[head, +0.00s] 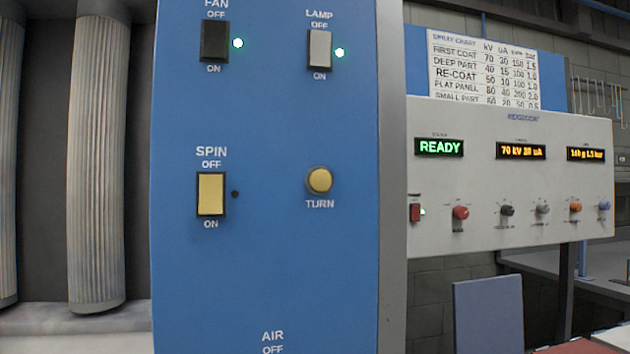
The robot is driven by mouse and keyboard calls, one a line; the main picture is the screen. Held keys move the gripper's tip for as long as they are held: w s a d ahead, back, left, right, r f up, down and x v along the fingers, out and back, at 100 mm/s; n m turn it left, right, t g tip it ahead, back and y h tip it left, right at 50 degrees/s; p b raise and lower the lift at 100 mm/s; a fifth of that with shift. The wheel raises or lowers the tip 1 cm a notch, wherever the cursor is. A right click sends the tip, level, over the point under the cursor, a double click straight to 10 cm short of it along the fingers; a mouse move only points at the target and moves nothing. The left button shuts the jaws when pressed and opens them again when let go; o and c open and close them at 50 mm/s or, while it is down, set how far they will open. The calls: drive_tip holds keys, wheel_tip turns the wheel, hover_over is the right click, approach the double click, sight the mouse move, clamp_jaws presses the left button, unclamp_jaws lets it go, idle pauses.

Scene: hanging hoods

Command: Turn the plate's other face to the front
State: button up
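A blue control panel (266,250) fills the middle of the head view. Its round yellow TURN button (319,180) sits at the right, level with the yellow SPIN rocker switch (211,194). The small light (235,195) beside SPIN is dark. No hanging plate shows in this view. A flat blue-grey panel (488,315) stands upright at the lower right; I cannot tell whether it is the plate. My gripper is not in view.
The FAN switch (214,41) and LAMP switch (319,49) each have a lit green light. A grey control unit (510,180) reads READY, below a spray chart (484,68). Pleated filter columns (97,160) stand at the left. An AIR label (272,336) is at the bottom.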

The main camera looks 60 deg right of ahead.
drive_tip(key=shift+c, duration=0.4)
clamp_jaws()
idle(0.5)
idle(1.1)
